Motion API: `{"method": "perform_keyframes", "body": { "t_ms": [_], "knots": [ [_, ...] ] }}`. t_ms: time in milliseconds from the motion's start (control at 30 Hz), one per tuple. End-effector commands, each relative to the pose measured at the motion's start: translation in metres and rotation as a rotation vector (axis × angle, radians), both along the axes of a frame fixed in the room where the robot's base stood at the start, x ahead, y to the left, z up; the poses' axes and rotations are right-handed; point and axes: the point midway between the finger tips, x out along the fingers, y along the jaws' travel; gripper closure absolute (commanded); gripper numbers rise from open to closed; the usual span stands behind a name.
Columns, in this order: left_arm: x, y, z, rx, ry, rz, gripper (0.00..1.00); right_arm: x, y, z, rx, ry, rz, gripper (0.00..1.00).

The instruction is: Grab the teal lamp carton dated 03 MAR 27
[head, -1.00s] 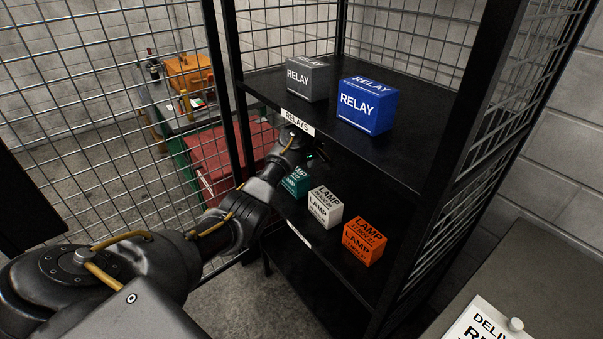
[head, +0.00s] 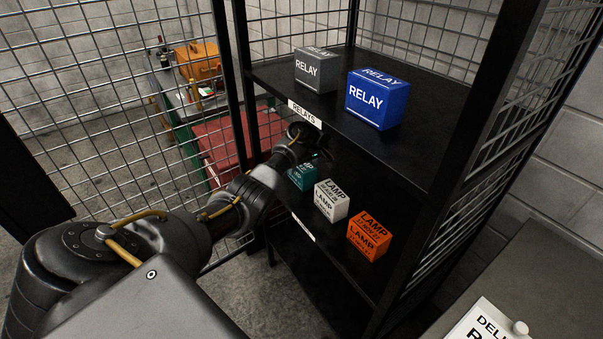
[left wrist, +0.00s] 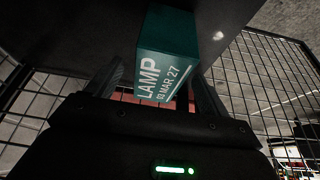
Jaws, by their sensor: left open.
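The teal lamp carton (head: 303,176) stands on the middle shelf at the left end of a row of lamp cartons, partly hidden behind my left arm in the head view. In the left wrist view the teal carton (left wrist: 168,55) shows "LAMP" and a date that reads as 03 MAR 27. My left gripper (left wrist: 157,88) is open, with one finger on each side of the carton; I cannot tell whether they touch it. In the head view my left gripper (head: 318,156) is dark and mostly hidden under the upper shelf. My right gripper is not in view.
A white lamp carton (head: 332,201) and an orange one (head: 369,236) stand to the right on the same shelf. The upper shelf, labelled RELAYS (head: 305,115), holds a grey relay carton (head: 316,70) and a blue one (head: 377,98). Mesh panels and black posts flank the rack.

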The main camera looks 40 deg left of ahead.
Motion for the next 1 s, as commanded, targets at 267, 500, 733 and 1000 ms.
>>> {"method": "perform_keyframes", "body": {
  "t_ms": [267,500,733,1000],
  "knots": [
    [0.004,0.015,-0.035,0.001,0.005,0.001,0.2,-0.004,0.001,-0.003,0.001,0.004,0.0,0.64],
    [0.006,0.019,-0.045,0.0,0.001,-0.001,0.2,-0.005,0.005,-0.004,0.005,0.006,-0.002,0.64],
    [0.006,0.019,-0.045,0.0,0.001,-0.001,0.3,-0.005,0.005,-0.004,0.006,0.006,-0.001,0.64],
    [0.006,0.019,-0.045,0.0,0.001,-0.001,0.66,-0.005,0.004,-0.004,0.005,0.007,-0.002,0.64]
  ]
}}
